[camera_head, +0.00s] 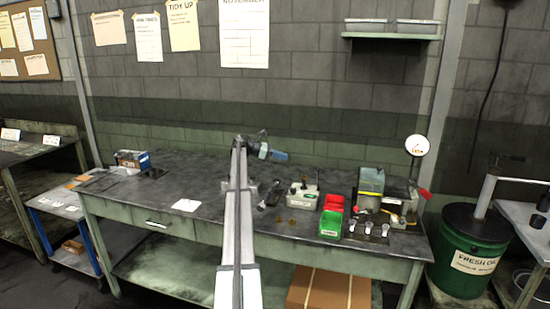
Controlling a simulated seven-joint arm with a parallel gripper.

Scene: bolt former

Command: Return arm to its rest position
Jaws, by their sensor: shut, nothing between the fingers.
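My arm reaches from the bottom middle of the head view up over the workbench (215,190), its pale link pointing away from me. At its far end the dark wrist bends to the right, and my gripper (281,156) points right, above the back part of the bench. The gripper is small in the picture and its fingers are hard to make out; it looks shut and empty. It appears raised clear of the things on the bench. The arm link hides a strip of the bench top and front.
A small blue box (133,159) sits at left. A green drum (470,250) stands right of the bench.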

